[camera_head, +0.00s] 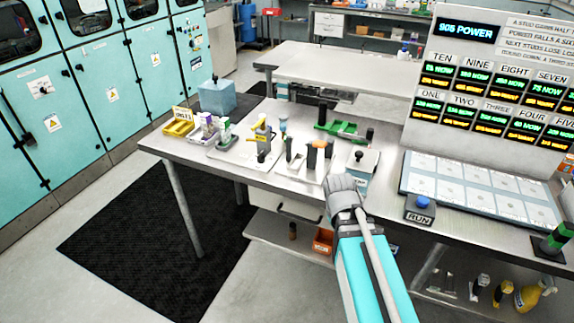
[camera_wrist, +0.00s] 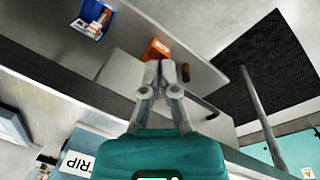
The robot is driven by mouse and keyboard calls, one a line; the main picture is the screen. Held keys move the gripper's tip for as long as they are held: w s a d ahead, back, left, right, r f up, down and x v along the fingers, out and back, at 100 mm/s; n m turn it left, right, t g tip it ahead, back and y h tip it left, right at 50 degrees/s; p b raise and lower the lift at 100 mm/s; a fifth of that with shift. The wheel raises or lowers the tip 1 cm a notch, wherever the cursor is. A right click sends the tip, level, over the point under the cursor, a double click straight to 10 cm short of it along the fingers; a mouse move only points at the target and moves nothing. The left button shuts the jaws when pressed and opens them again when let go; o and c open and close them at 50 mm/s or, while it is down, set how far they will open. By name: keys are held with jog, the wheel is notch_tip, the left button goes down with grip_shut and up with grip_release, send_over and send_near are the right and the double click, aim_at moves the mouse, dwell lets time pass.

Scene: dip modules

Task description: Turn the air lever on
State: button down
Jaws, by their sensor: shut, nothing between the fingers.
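No lever marked as air can be made out in either view. A pale box with a dark knob (camera_head: 359,157) stands on the bench just beyond my gripper (camera_head: 342,187) in the head view; its front label is partly hidden by my arm. Several small upright fixtures, including a yellow and black one (camera_head: 262,137), stand on the bench left of my gripper.
The bench (camera_head: 180,150) carries a yellow bin (camera_head: 178,128), a green tray (camera_head: 345,129) and a blue RUN button (camera_head: 420,203). A display board (camera_head: 490,75) rises at the right. An orange bin (camera_head: 323,241) sits below. A black mat (camera_head: 150,245) covers open floor at left.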

jog(key=s+d+m, duration=0.1)
jog(key=s+d+m+y, duration=0.1)
jog(key=m, duration=0.1)
jog(key=shift+s+d+f, duration=0.1)
jog(key=shift+s+d, duration=0.1)
jog(key=shift+d, duration=0.15)
jog(key=shift+a, duration=0.1)
